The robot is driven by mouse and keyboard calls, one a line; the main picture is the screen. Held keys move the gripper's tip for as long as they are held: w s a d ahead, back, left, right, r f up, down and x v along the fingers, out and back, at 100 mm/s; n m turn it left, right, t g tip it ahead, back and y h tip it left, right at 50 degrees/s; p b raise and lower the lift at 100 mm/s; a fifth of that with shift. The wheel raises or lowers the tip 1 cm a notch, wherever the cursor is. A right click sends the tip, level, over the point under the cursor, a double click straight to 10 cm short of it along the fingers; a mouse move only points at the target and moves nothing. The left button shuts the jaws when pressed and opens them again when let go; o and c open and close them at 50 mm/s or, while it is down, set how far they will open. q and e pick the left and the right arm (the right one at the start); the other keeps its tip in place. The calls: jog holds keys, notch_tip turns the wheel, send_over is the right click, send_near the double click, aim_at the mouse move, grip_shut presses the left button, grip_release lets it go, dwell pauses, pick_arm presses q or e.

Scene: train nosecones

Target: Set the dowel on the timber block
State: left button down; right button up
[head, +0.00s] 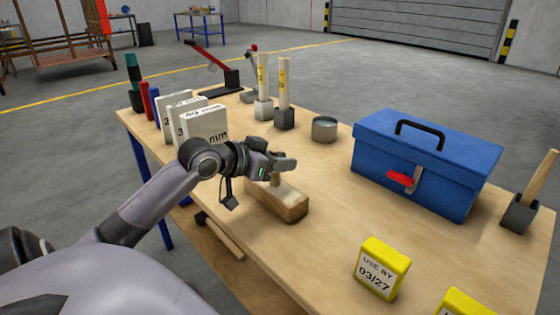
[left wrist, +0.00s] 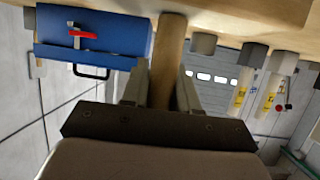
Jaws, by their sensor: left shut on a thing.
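The timber block (head: 277,201) lies on the workbench (head: 330,235) near its front edge in the head view. My left gripper (head: 284,165) is just above it, shut on a wooden dowel (head: 275,179). In the left wrist view the dowel (left wrist: 167,62) stands between the two fingers of the left gripper (left wrist: 160,92). Its far end meets or nearly meets a wooden surface; I cannot tell whether it touches the block. The gripper hides much of the dowel in the head view. My right gripper is not in view.
A blue toolbox (head: 425,160) stands to the right, with yellow boxes (head: 382,268) at the front right. A round tin (head: 324,129) and two upright yellow-labelled sticks (head: 284,85) in blocks stand behind. White boxes (head: 205,126) stand left. Bench between block and toolbox is clear.

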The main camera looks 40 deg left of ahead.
pick_arm(q)
jog(key=shift+f, duration=0.1)
jog(key=c, duration=0.9)
grip_release()
jog(key=shift+o, duration=0.2)
jog(key=shift+s+r, duration=0.2)
jog(key=shift+s, duration=0.1)
jog(key=v, duration=1.1)
jog(key=shift+s, duration=0.2)
jog(key=shift+a, duration=0.15)
